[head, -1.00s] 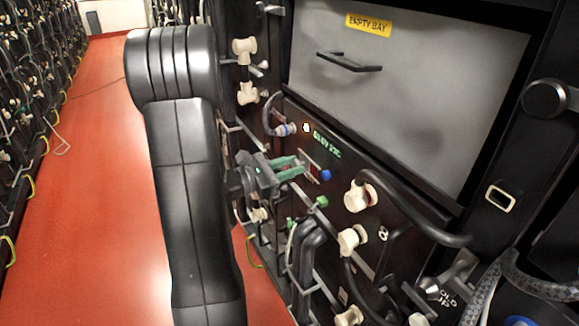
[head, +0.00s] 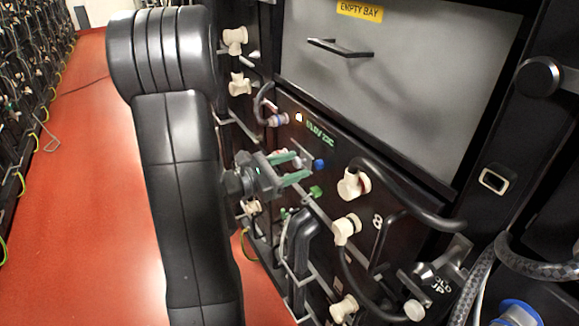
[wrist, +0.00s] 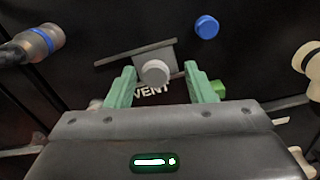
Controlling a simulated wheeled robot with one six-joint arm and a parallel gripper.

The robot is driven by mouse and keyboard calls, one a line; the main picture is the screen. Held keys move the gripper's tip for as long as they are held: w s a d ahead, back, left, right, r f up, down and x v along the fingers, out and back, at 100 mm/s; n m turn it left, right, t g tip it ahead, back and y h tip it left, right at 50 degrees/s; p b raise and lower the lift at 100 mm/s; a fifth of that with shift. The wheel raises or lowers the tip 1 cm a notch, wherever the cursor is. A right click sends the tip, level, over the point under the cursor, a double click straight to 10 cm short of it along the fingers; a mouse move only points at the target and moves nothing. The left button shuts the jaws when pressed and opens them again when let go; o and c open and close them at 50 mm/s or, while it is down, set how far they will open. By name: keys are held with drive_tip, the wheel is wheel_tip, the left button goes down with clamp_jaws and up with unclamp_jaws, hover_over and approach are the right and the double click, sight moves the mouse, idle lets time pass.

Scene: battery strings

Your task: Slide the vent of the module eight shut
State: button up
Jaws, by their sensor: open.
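The vent slider of module eight shows in the wrist view as a grey plate with a round pale knob (wrist: 155,72), above the partly covered word VENT. A thin slanted grey bar runs along its top. My gripper (wrist: 159,68) is open, with one green finger on each side of the knob; I cannot tell whether they touch it. In the head view my gripper (head: 302,165) points at the dark module panel (head: 345,155), marked 8, and hides the vent from that side.
A blue button (wrist: 206,27) and a green block (wrist: 218,89) sit right of the vent. A blue-ringed connector (wrist: 40,43) is at left and a cream connector (wrist: 312,62) at right. Thick black cables (head: 415,205) bow out of the panel. Red floor (head: 90,200) is free at left.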

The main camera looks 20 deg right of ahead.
drive_tip(key=shift+a, duration=0.1)
drive_tip(key=s+a+p, duration=0.1)
drive_tip(key=a, duration=1.2)
drive_tip(key=shift+a+p, duration=0.3)
drive_tip(key=shift+d, duration=0.1)
drive_tip(key=shift+w+d+b, duration=0.2)
drive_tip(key=shift+d+b, duration=0.05)
drive_tip(key=shift+d, duration=1.9)
drive_tip(key=shift+w+d+b, duration=0.15)
drive_tip(key=shift+d+b, duration=0.15)
drive_tip(key=shift+d, duration=1.85)
drive_tip(key=shift+w+d+b, duration=0.2)
drive_tip(key=shift+d+b, duration=0.05)
drive_tip(key=shift+d, duration=1.9)
